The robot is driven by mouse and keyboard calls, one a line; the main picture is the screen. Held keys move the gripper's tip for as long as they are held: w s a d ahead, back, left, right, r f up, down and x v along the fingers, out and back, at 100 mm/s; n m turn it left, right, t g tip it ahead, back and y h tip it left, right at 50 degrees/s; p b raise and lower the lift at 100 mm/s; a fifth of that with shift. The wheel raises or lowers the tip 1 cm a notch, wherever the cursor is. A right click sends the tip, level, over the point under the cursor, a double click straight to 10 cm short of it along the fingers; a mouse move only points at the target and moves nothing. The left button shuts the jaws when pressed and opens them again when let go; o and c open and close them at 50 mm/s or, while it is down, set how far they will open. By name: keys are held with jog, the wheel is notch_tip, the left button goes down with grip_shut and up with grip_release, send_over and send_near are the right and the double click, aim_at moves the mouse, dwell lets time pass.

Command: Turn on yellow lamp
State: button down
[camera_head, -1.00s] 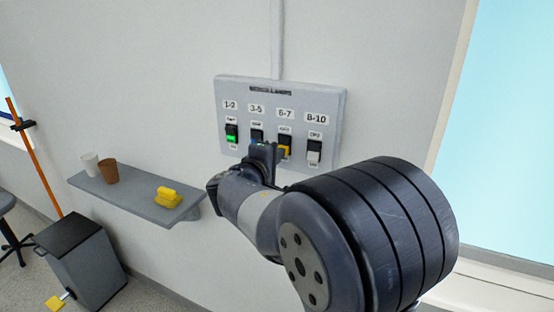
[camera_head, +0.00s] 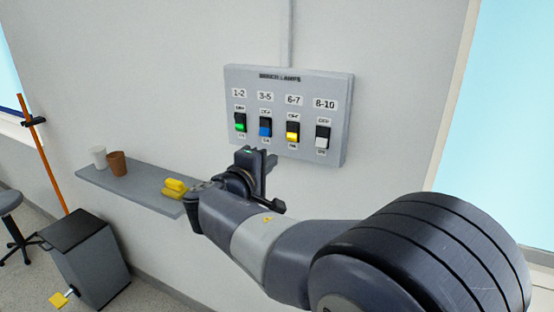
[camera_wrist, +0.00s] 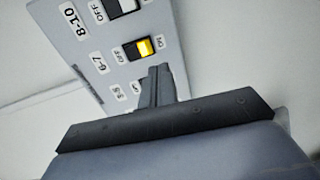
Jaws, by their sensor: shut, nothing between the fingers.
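The switch panel (camera_head: 335,88) on the wall carries a row of rocker switches. The yellow switch (camera_head: 292,132), labelled 6-7, has a bright yellow lower half that looks lit; it also looks bright in the wrist view (camera_wrist: 143,47). My gripper (camera_head: 262,158) is shut and empty, below and left of the yellow switch in the head view and apart from the panel. In the wrist view its closed fingertips (camera_wrist: 158,72) lie just below the yellow switch in the picture and hide part of the panel beside the 3-5 label.
The green switch (camera_head: 240,123) looks lit, the blue switch (camera_head: 265,128) is dark blue and the white switch (camera_head: 322,137) stands at right. A wall shelf (camera_head: 135,190) holds cups (camera_head: 117,163) and a yellow object (camera_head: 174,188). A grey bin (camera_head: 85,258) stands below.

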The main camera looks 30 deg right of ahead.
jog(key=shift+f+b+v, duration=0.15)
jog(key=shift+f+v, duration=0.05)
jog(key=shift+v, duration=0.6)
jog(key=shift+f+b+v, duration=0.1)
jog(key=shift+f+v, duration=0.05)
jog(key=shift+v, duration=0.65)
jog(key=shift+f+b+v, duration=0.15)
jog(key=shift+f+v, duration=0.05)
jog(key=shift+v, duration=0.6)
